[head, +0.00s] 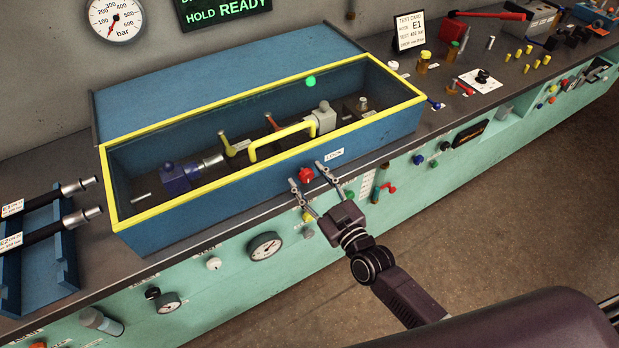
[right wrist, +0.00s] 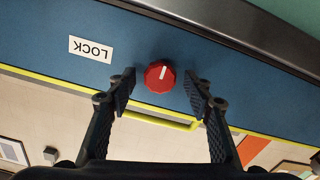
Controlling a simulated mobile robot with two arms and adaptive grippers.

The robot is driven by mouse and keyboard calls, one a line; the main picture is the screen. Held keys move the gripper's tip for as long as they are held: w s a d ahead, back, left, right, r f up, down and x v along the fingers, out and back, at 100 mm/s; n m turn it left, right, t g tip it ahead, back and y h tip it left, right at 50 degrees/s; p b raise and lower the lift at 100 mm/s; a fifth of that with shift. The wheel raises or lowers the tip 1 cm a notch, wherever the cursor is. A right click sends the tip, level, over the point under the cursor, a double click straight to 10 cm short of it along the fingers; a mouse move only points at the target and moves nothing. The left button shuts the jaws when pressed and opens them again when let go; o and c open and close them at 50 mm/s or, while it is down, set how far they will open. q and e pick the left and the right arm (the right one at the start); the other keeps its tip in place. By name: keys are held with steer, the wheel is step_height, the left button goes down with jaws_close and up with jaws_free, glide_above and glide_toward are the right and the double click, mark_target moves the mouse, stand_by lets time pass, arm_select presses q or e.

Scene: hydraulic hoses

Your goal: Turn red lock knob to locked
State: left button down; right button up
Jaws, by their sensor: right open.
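The red lock knob (head: 306,174) is on the front wall of the blue test box (head: 225,208), left of and a little below the white LOCK label (head: 333,154). In the right wrist view the knob (right wrist: 160,76) is round with a white pointer mark, and the LOCK label (right wrist: 91,48) appears upside down beside it. My right gripper (head: 308,174) is open, with its fingertips at either side of the knob. The wrist view shows gaps between both fingers (right wrist: 160,92) and the knob. My left gripper is not in view.
The box has a yellow-rimmed lid frame (head: 410,79) with a yellow handle (head: 280,138). Below, the teal panel carries a gauge (head: 265,246) and several knobs. A blue rack with hoses (head: 40,270) stands at the left. The floor at the right is clear.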

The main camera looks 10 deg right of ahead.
steer(key=shift+c, duration=0.7)
steer(key=c, duration=1)
steer(key=shift+m, duration=0.3)
steer(key=m, duration=0.8)
steer(key=shift+d+f+b, duration=0.1)
steer(key=shift+d+b, duration=0.05)
steer(key=shift+b, duration=0.25)
steer(key=m+b, duration=0.1)
steer(key=m, duration=0.3)
steer(key=shift+m, duration=0.3)
steer(key=m+b, duration=0.1)
steer(key=m, duration=0.3)
steer(key=shift+f+m, duration=0.1)
steer(key=shift+m, duration=0.2)
